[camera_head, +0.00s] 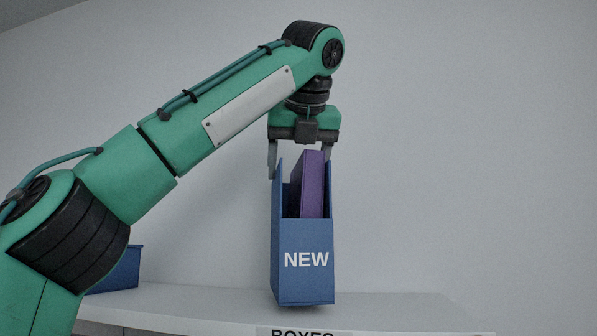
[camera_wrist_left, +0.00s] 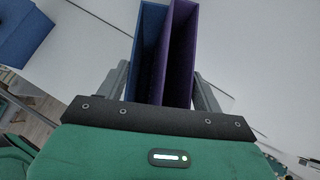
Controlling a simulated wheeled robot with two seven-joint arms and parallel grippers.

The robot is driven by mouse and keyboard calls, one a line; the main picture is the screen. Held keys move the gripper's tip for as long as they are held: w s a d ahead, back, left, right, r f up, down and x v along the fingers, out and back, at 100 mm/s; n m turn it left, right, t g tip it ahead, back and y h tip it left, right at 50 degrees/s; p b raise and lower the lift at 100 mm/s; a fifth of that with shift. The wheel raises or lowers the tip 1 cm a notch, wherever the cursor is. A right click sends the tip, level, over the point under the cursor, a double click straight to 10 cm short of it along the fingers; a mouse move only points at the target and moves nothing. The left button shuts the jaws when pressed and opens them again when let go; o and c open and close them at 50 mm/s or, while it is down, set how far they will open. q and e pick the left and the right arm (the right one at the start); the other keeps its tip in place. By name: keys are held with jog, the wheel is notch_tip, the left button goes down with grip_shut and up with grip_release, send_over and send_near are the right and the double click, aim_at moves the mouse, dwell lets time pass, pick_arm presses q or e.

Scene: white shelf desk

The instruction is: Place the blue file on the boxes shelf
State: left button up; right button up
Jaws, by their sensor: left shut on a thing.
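The blue file (camera_head: 304,280) is an upright, open-topped holder marked NEW, with a purple folder (camera_head: 313,185) standing in it. My left gripper (camera_head: 299,164) points down from above and is shut on the file's upper part. In the left wrist view the blue file (camera_wrist_left: 150,45) and the purple folder (camera_wrist_left: 181,50) lie between the two fingers. The boxes shelf (camera_head: 420,308) is the white surface below, with a partly cut-off BOXES label on its front. The file's base is over the shelf near its front edge; I cannot tell whether it touches. My right gripper is out of view.
Another blue box (camera_head: 122,272) stands on the shelf at the left, partly hidden by my left arm. It seems to show at the top left of the left wrist view (camera_wrist_left: 22,32). The shelf right of the held file is clear. A plain grey wall is behind.

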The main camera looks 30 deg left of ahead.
pick_arm(q)
jog(key=shift+x, duration=0.85)
jog(key=shift+d, duration=0.4)
jog(key=o, duration=1.3)
jog(key=shift+s, duration=0.2)
jog(key=o, duration=0.4)
jog(key=shift+s+a, duration=0.15)
jog(key=shift+s, duration=0.05)
jog(key=shift+a, duration=0.35)
jog(key=shift+w+d+f, duration=0.1)
jog(key=shift+w+d, duration=0.05)
jog(key=shift+w, duration=0.05)
jog(key=shift+d+r, duration=0.2)
jog(key=shift+r, duration=0.05)
jog(key=v, duration=1.1)
jog(key=shift+s+r, duration=0.25)
jog(key=shift+s, duration=0.05)
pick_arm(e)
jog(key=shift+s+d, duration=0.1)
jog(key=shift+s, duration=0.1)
